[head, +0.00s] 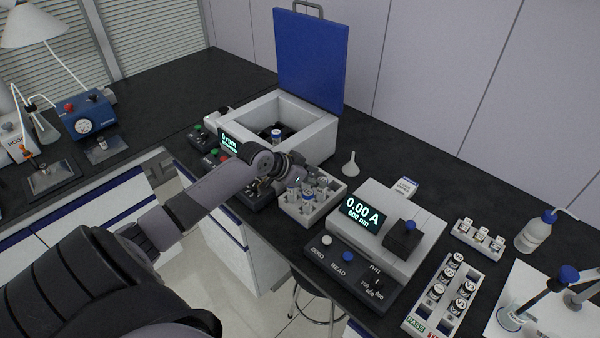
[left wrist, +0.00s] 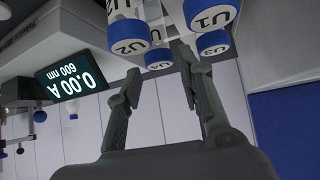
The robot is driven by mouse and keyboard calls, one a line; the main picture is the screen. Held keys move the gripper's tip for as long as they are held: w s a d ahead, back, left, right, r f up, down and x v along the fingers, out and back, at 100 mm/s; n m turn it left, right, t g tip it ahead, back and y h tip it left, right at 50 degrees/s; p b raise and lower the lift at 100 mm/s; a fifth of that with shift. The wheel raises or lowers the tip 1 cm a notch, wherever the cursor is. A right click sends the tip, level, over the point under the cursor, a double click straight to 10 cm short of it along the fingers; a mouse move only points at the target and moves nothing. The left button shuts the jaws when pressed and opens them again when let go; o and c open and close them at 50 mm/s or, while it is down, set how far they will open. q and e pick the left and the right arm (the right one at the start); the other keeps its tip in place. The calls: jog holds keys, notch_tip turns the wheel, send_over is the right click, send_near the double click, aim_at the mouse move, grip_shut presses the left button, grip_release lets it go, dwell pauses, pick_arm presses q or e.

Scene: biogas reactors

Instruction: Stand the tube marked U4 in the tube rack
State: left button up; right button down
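The tube rack (head: 335,193) is a pale box on the bench holding several blue-capped tubes. In the left wrist view, which looks upside down, the caps of tube U2 (left wrist: 129,37) and tube U1 (left wrist: 212,14) are readable. My left gripper (left wrist: 157,62) is open at the rack's tubes, with gaps beside the cap. It also shows in the head view (head: 296,181). My right gripper is not in view.
A centrifuge (head: 310,140) with its blue lid (head: 312,60) raised stands behind my arm; a blue-capped tube (head: 277,136) shows in its bowl. A photometer (head: 400,240) is right of the rack. A small funnel (head: 350,165) stands behind. Sample racks and bottles fill the right.

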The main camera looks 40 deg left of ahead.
pick_arm(q)
jog(key=b+v, duration=0.1)
jog(key=v, duration=0.7)
